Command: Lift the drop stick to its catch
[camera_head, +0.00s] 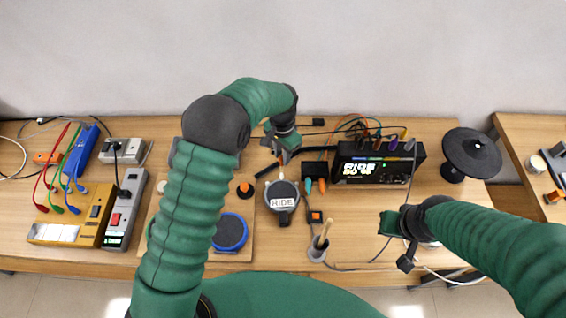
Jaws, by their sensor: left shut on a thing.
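My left gripper (283,157) is at the back middle of the table, just beyond a round grey pad labelled HIDE (282,203). It is shut on a small thin thing that looks like the drop stick, mostly hidden by the fingers. I cannot make out the catch. My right gripper (392,228) is over the right front of the table, apart from the pads. Its jaws are too small and dark to read.
A black drum module (375,168) with cables stands to the right, with a black cymbal pad (472,152) beyond it. A cup holding a wooden stick (318,252) is in front. A board with a blue pad (230,232) and a power strip (124,208) lie left.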

